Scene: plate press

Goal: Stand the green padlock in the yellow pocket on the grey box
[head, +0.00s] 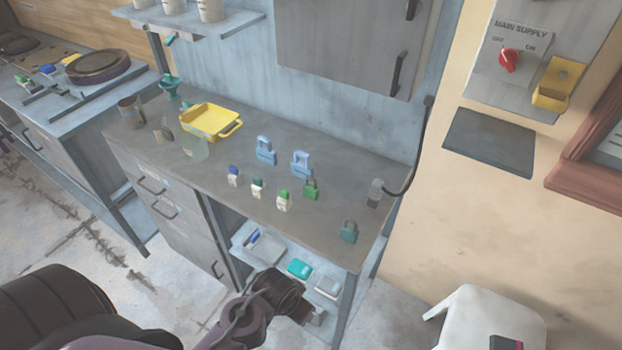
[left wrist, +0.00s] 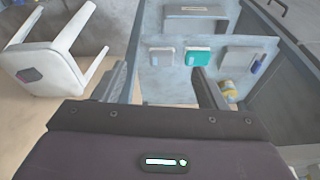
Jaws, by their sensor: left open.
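The green padlock (head: 311,189) stands on the grey workbench (head: 340,205), among several small objects. A teal padlock (head: 348,231) stands nearer the bench's front right corner. The yellow pocket (head: 552,95) is on the lower right of the grey box (head: 512,58) on the wall; its inside is hard to make out. My left gripper (left wrist: 162,75) is open and empty in the left wrist view, above the shelf under the bench. In the head view my left arm is low in front of the bench, well below and apart from the padlock. My right gripper is not seen.
A yellow tray (head: 212,121) lies further left. The under-shelf holds a teal case (left wrist: 195,57). A white stool (head: 484,318) stands right of the bench. A red switch (head: 508,60) is beside the pocket.

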